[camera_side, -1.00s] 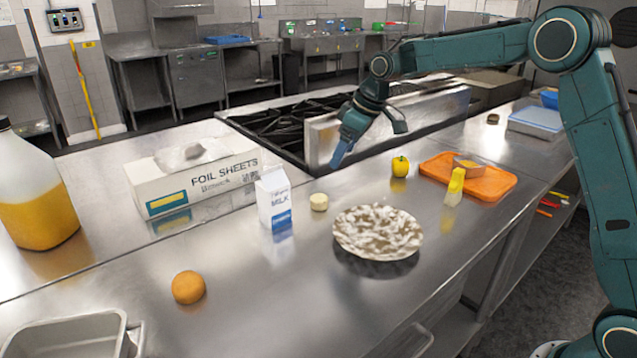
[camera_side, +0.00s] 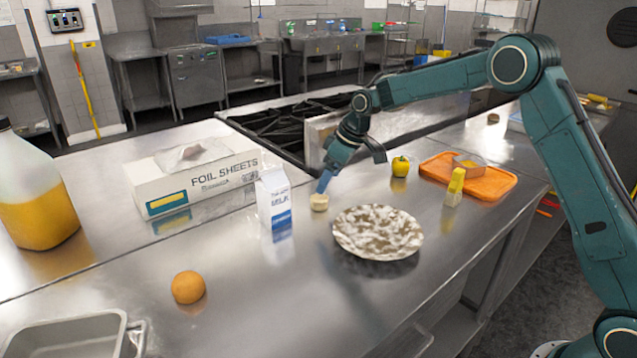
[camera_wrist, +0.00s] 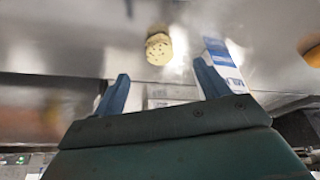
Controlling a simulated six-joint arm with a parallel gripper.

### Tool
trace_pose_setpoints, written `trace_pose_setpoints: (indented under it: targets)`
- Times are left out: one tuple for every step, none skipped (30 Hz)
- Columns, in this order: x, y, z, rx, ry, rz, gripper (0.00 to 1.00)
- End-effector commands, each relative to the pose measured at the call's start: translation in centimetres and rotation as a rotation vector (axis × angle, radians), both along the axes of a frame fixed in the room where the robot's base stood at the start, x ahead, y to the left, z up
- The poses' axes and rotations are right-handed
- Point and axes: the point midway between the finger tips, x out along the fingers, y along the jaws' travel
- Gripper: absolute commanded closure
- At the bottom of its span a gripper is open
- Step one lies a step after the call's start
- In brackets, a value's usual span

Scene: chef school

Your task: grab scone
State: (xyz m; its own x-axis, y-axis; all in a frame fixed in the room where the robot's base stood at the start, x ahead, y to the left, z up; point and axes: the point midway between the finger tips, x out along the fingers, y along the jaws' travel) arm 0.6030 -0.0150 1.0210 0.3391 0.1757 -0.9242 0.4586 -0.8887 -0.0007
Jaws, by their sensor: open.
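The scone (camera_side: 319,203) is a small pale round on the steel counter, just right of the milk carton. In the wrist view the scone (camera_wrist: 159,47) shows dark specks on top and lies beyond the fingertips, between their lines. My gripper (camera_side: 324,182) points down close to the scone, with its blue fingertips just above or behind it in the side view. In the wrist view my gripper (camera_wrist: 160,84) is open, with two blue fingers wide apart and nothing between them. Whether a finger touches the scone I cannot tell.
The milk carton (camera_side: 274,203) stands close left of the scone. A mottled plate (camera_side: 378,232) lies to its right. A yellow pepper or apple (camera_side: 400,167) and an orange tray (camera_side: 487,182) are further right. The foil sheets box (camera_side: 205,180) stands behind left. The front counter is mostly clear.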

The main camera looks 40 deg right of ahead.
Motion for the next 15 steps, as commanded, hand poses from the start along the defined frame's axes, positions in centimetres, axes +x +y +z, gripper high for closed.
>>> trace_pose_setpoints:
  targets:
    - [0.2,0.1,-0.4,0.000,0.000,0.001,0.25]
    - [0.2,0.2,-0.6,0.000,0.000,0.001,0.25]
    - [0.3,0.2,-0.8,0.000,0.000,0.001,0.25]
    - [0.4,0.2,-0.9,0.000,0.000,0.001,0.25]
    - [0.4,0.2,-1.0,0.000,0.000,0.001,0.25]
    - [0.4,0.3,-1.1,0.000,0.000,0.001,0.25]
    - [0.4,0.3,-1.1,0.000,0.000,0.001,0.25]
    - [0.4,0.3,-1.1,0.000,-0.001,0.001,0.25]
    - [0.4,0.2,-1.1,0.000,-0.001,0.001,0.25]
    - [0.4,0.3,-1.1,0.000,-0.001,0.001,0.25]
    - [0.4,0.3,-1.1,0.000,-0.001,0.001,0.25]
    - [0.5,0.3,-1.2,0.000,0.000,0.001,0.25]
    - [0.5,0.3,-1.3,0.000,0.000,0.001,0.25]
    - [0.5,0.3,-1.5,0.000,0.000,0.001,0.25]
    - [0.6,0.4,-1.7,0.000,0.000,0.001,0.25]
